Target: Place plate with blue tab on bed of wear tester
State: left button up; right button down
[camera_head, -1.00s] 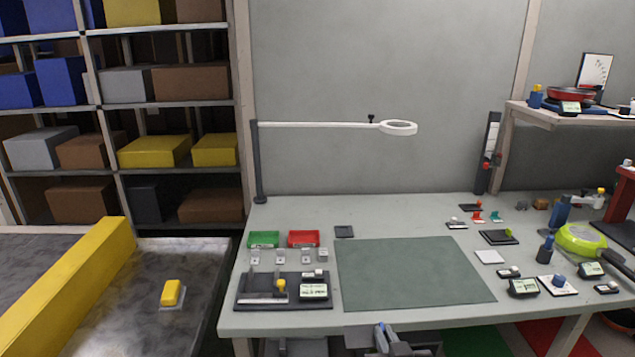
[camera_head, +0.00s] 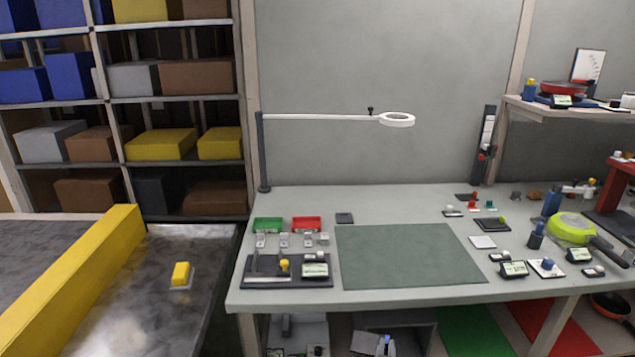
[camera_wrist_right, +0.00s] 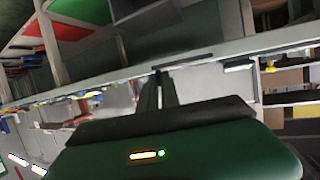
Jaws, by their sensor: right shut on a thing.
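My right gripper (camera_head: 386,349) shows at the bottom edge of the head view, below the table's front edge. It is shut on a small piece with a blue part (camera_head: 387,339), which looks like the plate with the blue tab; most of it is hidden. In the right wrist view my dark fingers (camera_wrist_right: 158,90) are together with a small blue spot at their tips. A dark-based device with a yellow knob and a display (camera_head: 288,270), which looks like the wear tester, stands at the table's front left. My left gripper is not in view.
A green mat (camera_head: 405,255) lies bare in mid-table. Green (camera_head: 268,225) and red (camera_head: 306,224) bins and several small grey blocks stand behind the device. Plates with red (camera_head: 473,203) and teal tabs lie back right. A magnifier arm (camera_head: 330,118) spans above the table.

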jog(key=s+d+f+m+g+h, duration=0.2)
jog(key=s+d+f+m+h, duration=0.15)
jog(key=s+f, duration=0.2)
jog(key=s+d+f+m+g+h, duration=0.25)
jog(key=s+f+m+h, duration=0.2)
jog(key=f, duration=0.25)
notch_tip(320, 180, up, 15)
jog(key=p, duration=2)
jog(key=shift+s+a+n+y, duration=0.15)
jog(key=shift+n+y, duration=0.25)
jog(key=shift+f, duration=0.15)
